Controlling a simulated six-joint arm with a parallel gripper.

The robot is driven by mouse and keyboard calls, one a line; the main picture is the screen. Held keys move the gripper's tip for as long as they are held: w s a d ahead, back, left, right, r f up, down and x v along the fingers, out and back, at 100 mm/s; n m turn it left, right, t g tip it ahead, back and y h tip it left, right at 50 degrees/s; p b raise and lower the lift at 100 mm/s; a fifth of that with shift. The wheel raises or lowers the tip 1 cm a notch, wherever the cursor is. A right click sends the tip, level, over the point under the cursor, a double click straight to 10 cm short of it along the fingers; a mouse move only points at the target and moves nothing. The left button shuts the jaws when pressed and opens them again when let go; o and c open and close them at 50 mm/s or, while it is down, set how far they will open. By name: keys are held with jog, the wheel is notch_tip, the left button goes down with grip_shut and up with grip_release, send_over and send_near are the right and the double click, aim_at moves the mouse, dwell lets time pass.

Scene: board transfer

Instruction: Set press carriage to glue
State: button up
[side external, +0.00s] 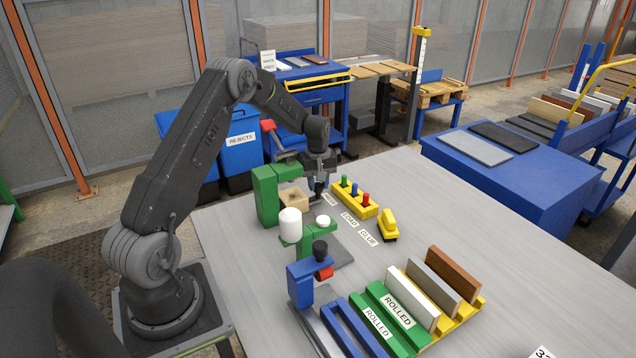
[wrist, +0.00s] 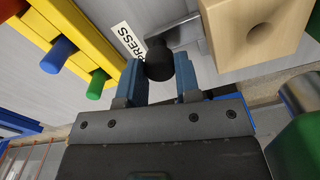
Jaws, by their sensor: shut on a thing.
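The press carriage is a pale wooden block (side external: 294,199) with a hollow in its top, beside the green press frame (side external: 265,195). It also shows in the wrist view (wrist: 262,32). A grey arm (wrist: 187,32) beside the block leads toward a black knob (wrist: 158,58). My gripper (wrist: 159,72) is shut on this knob, with one blue finger on each side; it also shows in the side view (side external: 319,187). The knob is level with the PRESS label (wrist: 128,41). The LOAD label (side external: 349,219) and GLUE label (side external: 369,239) lie further toward the front right.
A yellow rack (side external: 368,211) with green, blue and red pegs stands close right of the labels. A yellow tool (side external: 388,225) lies near GLUE.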

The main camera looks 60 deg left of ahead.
grip_shut()
jog(key=d, duration=2)
jog(key=o, duration=0.8)
grip_release()
jog(key=shift+c, duration=0.2)
jog(key=shift+o, duration=1.4)
jog(key=shift+r, duration=0.1)
notch_tip(320, 180, up, 14)
jog(key=shift+f, duration=0.2)
jog(key=shift+r, duration=0.1)
